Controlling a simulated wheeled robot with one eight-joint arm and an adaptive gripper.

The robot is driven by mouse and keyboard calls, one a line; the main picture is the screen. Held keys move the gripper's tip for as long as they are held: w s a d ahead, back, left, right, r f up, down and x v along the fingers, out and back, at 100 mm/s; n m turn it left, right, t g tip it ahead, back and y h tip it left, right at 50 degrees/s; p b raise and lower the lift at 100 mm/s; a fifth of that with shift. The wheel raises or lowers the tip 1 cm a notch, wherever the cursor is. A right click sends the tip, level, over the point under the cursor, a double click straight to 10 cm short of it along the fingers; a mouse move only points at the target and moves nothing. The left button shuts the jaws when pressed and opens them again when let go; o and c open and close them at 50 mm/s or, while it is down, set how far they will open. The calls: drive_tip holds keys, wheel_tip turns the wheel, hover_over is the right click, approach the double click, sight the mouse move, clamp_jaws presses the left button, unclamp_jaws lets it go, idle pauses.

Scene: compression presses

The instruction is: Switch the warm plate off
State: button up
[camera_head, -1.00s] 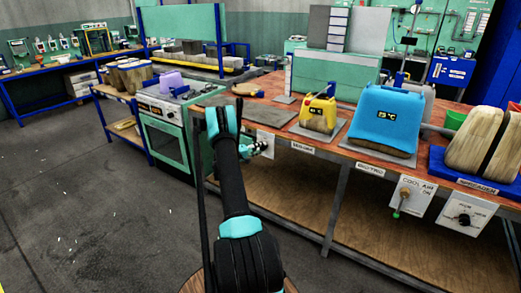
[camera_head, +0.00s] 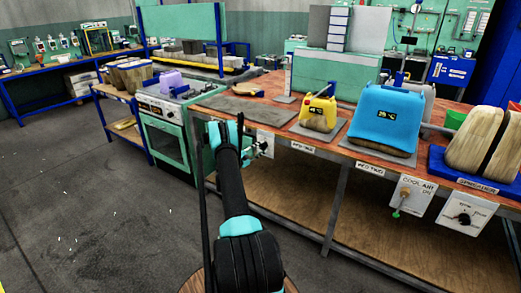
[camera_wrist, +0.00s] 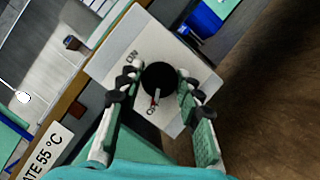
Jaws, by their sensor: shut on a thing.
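A white switch box with a round black knob is fixed to the front edge of the bench. In the wrist view the box (camera_wrist: 195,62) carries ON and OFF marks, and the knob (camera_wrist: 160,78) has a pale pointer with some red, directed toward OFF. My gripper (camera_wrist: 153,100) has one finger on each side of the knob and is shut on it. In the head view my gripper (camera_head: 262,147) is at the box (camera_head: 267,137), partly hiding it; the knob is hidden there. A label (camera_wrist: 47,151) beside the box reads "ATE 55 °C", its start cut off.
A flat grey plate (camera_head: 240,108) lies on the bench above the box. A green oven (camera_head: 165,137) stands left of the bench. The floor (camera_head: 70,210) at left is clear.

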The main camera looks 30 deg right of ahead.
drive_tip(key=shift+n, duration=0.3)
drive_tip(key=o, duration=1.2)
drive_tip(key=shift+c, duration=0.2)
drive_tip(key=a+f, duration=0.2)
drive_tip(key=a, duration=0.9)
drive_tip(key=shift+s+a+f, duration=0.25)
drive_tip(key=shift+a, duration=0.15)
